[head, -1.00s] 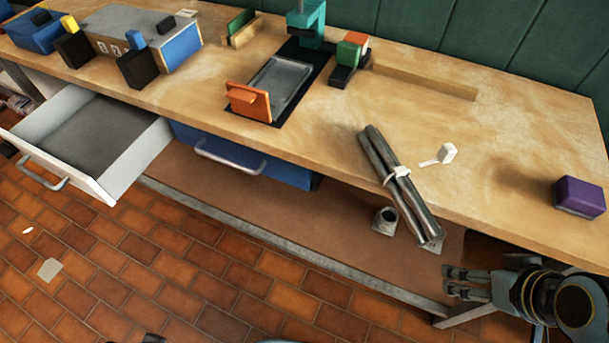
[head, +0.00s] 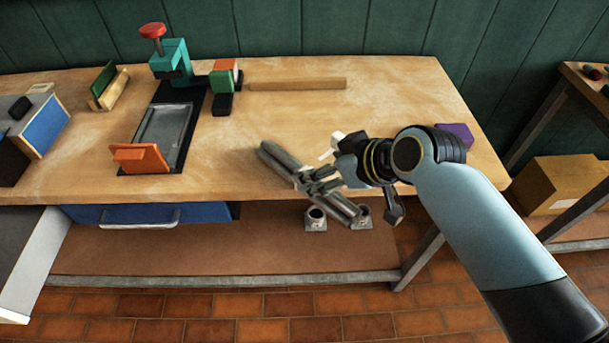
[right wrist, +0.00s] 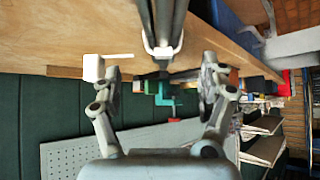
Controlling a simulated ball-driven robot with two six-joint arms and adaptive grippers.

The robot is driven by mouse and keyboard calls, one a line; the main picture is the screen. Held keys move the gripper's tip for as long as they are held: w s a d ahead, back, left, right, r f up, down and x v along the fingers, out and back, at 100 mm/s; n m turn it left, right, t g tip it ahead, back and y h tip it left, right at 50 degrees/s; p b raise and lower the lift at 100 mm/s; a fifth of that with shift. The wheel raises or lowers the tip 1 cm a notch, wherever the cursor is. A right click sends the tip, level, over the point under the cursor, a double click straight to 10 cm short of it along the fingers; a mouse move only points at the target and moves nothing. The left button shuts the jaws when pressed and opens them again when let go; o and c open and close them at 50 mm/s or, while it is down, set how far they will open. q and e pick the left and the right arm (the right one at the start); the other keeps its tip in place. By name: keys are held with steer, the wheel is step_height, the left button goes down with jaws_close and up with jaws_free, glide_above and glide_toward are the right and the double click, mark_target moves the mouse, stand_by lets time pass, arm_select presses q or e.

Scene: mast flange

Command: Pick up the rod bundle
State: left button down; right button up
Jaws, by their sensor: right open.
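The rod bundle (head: 279,161) is several grey metal rods held by a pale tie. It lies slantwise on the front edge of the workbench (head: 225,170), its near end jutting past the edge. My right gripper (head: 322,180) is at the bundle's middle and covers part of it in the head view. In the right wrist view the open fingers (right wrist: 161,75) stand apart on both sides of the line of the bundle (right wrist: 163,22), whose tied part is just ahead of them. I cannot tell whether a finger touches the rods. My left gripper is out of view.
A small white block (head: 338,138) lies just behind the bundle, close to my right gripper. A purple block (head: 456,133) sits at the right. Two small metal sockets (head: 316,219) stand on the lower shelf beneath. An open drawer (head: 38,262) juts out at the left.

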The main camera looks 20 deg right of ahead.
steer(key=x, duration=0.7)
steer(key=shift+s+a+f, duration=0.15)
steer(key=shift+s, duration=0.05)
steer(key=c, duration=1.6)
